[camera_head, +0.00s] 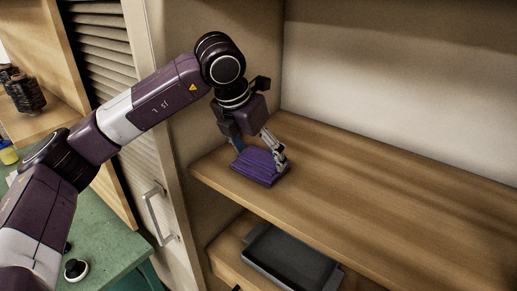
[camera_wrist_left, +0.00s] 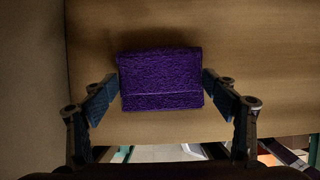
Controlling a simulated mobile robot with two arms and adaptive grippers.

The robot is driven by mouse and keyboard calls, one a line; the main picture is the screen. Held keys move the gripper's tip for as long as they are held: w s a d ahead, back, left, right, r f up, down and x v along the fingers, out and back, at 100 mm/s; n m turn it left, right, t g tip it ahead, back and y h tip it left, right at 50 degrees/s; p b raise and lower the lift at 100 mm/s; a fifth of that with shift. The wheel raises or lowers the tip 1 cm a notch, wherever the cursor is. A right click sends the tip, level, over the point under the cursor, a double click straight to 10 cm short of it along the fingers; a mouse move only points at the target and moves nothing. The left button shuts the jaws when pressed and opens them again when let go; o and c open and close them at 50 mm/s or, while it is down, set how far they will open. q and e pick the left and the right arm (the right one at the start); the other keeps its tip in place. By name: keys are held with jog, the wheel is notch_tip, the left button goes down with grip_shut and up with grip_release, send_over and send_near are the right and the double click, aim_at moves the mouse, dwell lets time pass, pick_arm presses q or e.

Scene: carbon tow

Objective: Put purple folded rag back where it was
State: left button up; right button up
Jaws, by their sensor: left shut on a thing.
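The purple folded rag (camera_head: 259,167) is at the left end of the wooden shelf (camera_head: 370,188), close to its front edge. In the left wrist view the rag (camera_wrist_left: 160,80) lies between the two fingers, with its fold toward the camera. My left gripper (camera_head: 261,157) reaches down over the rag and is shut on it; the left wrist view shows its fingers (camera_wrist_left: 161,88) at the rag's two sides. The rag is at or very near the shelf surface; I cannot tell whether it rests fully on it. My right gripper is not in view.
The rest of the shelf is bare to the right. A dark grey tray (camera_head: 291,262) sits on the lower shelf. A louvred door with a handle (camera_head: 159,214) stands left of the shelf. A green table (camera_head: 100,240) is at lower left, with a dark knob-like object (camera_head: 76,269).

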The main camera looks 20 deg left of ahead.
pick_arm(q)
jog(key=shift+d+f, duration=0.1)
jog(key=o, duration=1.1)
jog(key=shift+r, duration=0.4)
jog(key=b+v, duration=0.2)
jog(key=v, duration=0.9)
jog(key=shift+s+r, duration=0.2)
